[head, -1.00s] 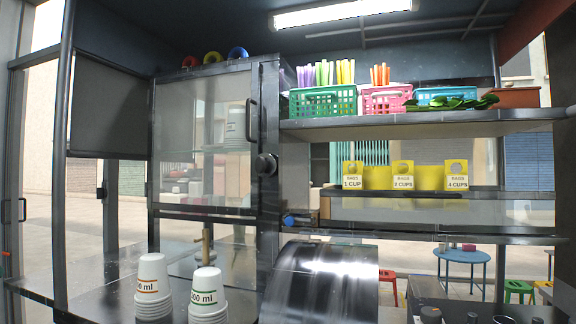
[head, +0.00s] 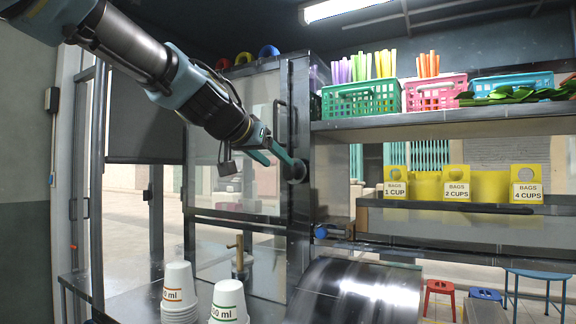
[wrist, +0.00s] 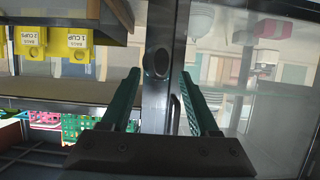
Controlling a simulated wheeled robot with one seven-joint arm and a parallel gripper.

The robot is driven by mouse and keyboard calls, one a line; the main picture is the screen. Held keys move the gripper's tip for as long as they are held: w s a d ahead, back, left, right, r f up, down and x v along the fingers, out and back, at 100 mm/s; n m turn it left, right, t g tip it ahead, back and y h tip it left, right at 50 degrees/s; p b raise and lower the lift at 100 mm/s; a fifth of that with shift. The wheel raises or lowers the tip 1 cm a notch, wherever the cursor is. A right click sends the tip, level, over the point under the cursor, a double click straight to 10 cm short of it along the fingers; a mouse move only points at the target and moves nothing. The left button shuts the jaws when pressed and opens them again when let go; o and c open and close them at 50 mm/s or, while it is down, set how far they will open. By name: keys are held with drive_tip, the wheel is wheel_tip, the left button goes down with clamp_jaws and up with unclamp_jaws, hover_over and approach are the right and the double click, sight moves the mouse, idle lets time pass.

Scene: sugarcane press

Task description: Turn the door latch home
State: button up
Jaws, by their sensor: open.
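The cabinet door (head: 236,150) has a glass panel in a dark metal frame and looks closed. The latch, a dark round knob (head: 298,172), sits on the metal post at the door's right edge. My gripper (head: 281,163) is open in front of the door, its teal fingers pointing at the post, one overlapping the knob in the head view. In the wrist view the knob (wrist: 157,63) lies ahead, between the fingertip lines of my open gripper (wrist: 158,74), with nothing held. I cannot tell whether a finger touches it.
A dark bar handle (head: 278,119) stands out from the door above the knob. Stacked cups (head: 178,292) stand on the counter below. A shiny metal drum (head: 355,293) is at lower right. Shelves with baskets (head: 362,99) and yellow bag holders (head: 457,184) are to the right.

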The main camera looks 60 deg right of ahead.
sight(286, 171)
drive_tip(key=p+x, duration=0.1)
drive_tip(key=x, duration=0.5)
drive_tip(key=shift+w+d+p, duration=0.1)
drive_tip(key=shift+p, duration=0.3)
clamp_jaws()
